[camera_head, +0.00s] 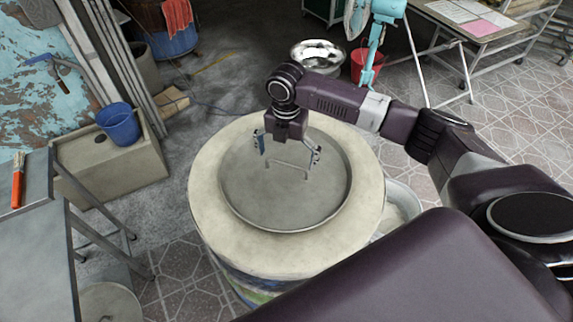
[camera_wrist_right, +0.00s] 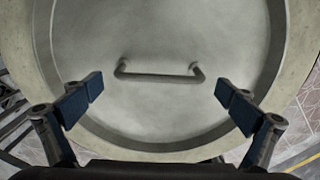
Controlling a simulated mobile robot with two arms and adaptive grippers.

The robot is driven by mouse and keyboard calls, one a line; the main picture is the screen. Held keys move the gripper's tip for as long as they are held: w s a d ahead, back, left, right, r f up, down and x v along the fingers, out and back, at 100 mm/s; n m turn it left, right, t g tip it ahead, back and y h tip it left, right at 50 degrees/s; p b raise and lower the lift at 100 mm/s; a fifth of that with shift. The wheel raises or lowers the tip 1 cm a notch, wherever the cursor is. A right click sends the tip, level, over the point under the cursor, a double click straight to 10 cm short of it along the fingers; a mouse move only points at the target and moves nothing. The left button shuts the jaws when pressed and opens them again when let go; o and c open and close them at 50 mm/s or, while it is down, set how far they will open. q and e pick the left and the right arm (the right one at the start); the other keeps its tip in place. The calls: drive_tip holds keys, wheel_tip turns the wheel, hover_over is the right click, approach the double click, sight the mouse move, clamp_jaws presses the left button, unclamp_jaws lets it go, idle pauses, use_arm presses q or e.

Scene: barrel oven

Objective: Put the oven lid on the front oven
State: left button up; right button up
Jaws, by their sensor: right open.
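The round grey metal oven lid (camera_head: 285,203) lies in the circular top of the barrel oven (camera_head: 207,195), inside its wide pale rim. The lid has a thin bar handle (camera_wrist_right: 160,77) across its middle. My right gripper (camera_head: 287,157) is open and empty, pointing down over the lid around the handle. In the right wrist view its two blue-padded fingers stand apart, near the ends of the handle, with a visible gap to it. Whether the fingers touch the lid cannot be told. My left gripper is not in view.
A metal basin (camera_head: 402,205) stands at the oven's right side. A blue bucket (camera_head: 118,124) sits on a concrete sink (camera_head: 75,160) at left, beside a grey table (camera_head: 38,245). A shiny bowl (camera_head: 317,54) and a red bucket (camera_head: 364,67) stand behind. Tiled floor is open at right.

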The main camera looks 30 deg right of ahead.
sight(286, 163)
wheel_tip(286, 163, up, 9)
drive_tip(key=b, duration=0.1)
drive_tip(key=shift+b, duration=0.3)
drive_tip(key=shift+f, duration=0.1)
